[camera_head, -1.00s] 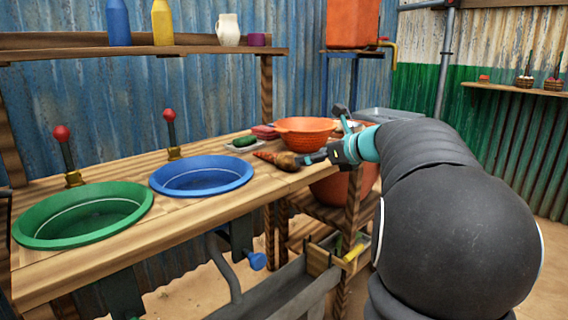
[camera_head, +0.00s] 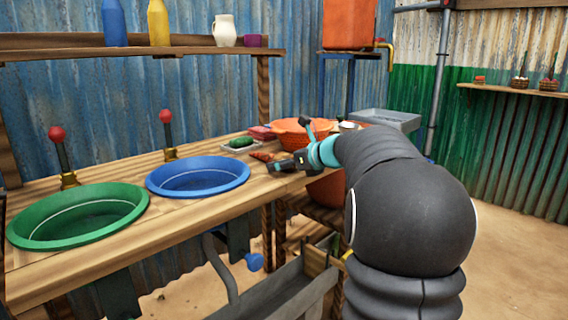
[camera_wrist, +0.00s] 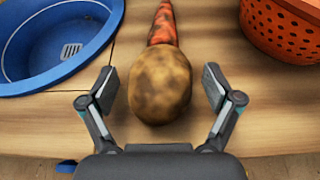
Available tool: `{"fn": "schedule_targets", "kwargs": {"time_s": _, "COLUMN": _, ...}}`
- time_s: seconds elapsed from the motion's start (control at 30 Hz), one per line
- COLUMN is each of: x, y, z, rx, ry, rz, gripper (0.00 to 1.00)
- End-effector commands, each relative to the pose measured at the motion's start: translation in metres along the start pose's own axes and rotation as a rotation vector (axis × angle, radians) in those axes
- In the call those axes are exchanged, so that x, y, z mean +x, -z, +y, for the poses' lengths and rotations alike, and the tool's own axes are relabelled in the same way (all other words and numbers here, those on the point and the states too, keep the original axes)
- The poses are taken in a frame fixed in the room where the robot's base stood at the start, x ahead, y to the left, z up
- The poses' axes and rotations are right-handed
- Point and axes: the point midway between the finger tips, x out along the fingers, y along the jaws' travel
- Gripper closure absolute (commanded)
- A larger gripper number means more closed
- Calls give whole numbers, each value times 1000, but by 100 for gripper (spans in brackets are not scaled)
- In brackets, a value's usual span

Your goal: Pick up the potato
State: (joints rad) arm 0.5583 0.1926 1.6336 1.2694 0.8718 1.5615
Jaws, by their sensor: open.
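The potato (camera_wrist: 160,84) is round, brown and mottled with dark patches. In the wrist view it lies on the wooden counter between the two open fingers of my gripper (camera_wrist: 160,90), with a gap on each side. In the head view my gripper (camera_head: 282,166) is low over the counter's front edge and hides the potato. A carrot (camera_wrist: 163,24) lies just behind the potato, its near end hidden by it; its orange tip also shows in the head view (camera_head: 262,156).
A blue basin (camera_wrist: 55,75) is left of the potato and an orange colander (camera_wrist: 285,28) is right of it. A small tray (camera_head: 228,148) with a green vegetable (camera_head: 241,142) stands behind. A green basin (camera_head: 130,197) is farther left.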

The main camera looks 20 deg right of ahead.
Motion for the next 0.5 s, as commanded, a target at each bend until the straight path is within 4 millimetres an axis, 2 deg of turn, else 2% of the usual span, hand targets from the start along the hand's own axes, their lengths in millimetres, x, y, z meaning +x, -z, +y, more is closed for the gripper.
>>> {"fn": "schedule_targets", "kwargs": {"time_s": 0.07, "x": 0, "y": 0, "z": 0, "rx": 0, "ry": 0, "rz": 0, "gripper": 10}}
{"fn": "schedule_targets", "kwargs": {"time_s": 0.1, "x": -1, "y": 0, "z": 0, "rx": 0, "ry": 0, "rz": 0, "gripper": 15}}
{"fn": "schedule_targets", "kwargs": {"time_s": 0.33, "x": -1, "y": 0, "z": 0, "rx": 0, "ry": 0, "rz": 0, "gripper": 73}}
{"fn": "schedule_targets", "kwargs": {"time_s": 0.37, "x": -1, "y": 0, "z": 0, "rx": 0, "ry": 0, "rz": 0, "gripper": 77}}
{"fn": "schedule_targets", "kwargs": {"time_s": 0.5, "x": -1, "y": 0, "z": 0, "rx": 0, "ry": 0, "rz": 0, "gripper": 77}}
